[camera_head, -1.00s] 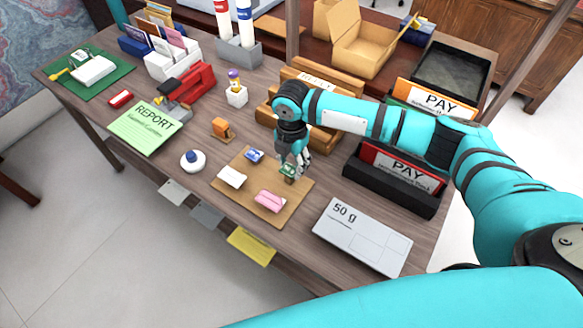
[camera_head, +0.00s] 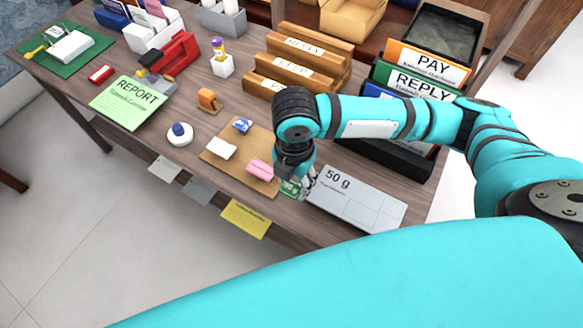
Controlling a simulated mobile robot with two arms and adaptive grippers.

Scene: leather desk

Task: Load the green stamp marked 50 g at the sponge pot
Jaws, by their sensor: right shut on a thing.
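My right gripper (camera_head: 301,186) is shut on the green stamp (camera_head: 290,187), at the front right edge of the tan board (camera_head: 219,158). The fingers partly cover the stamp. I cannot tell how far it is above the desk. The sponge pot (camera_head: 180,134), a round white dish with a blue top, stands left of the board, well away from the gripper. A white envelope (camera_head: 368,203) marked 50 g lies just right of the gripper. My left gripper is not in view.
Blue (camera_head: 242,125), white (camera_head: 221,148) and pink (camera_head: 259,169) pieces lie on the board. An orange item (camera_head: 208,100) stands behind it. Wooden slots (camera_head: 290,72) and a black rack (camera_head: 390,155) stand behind my arm. Desk between pot and board is clear.

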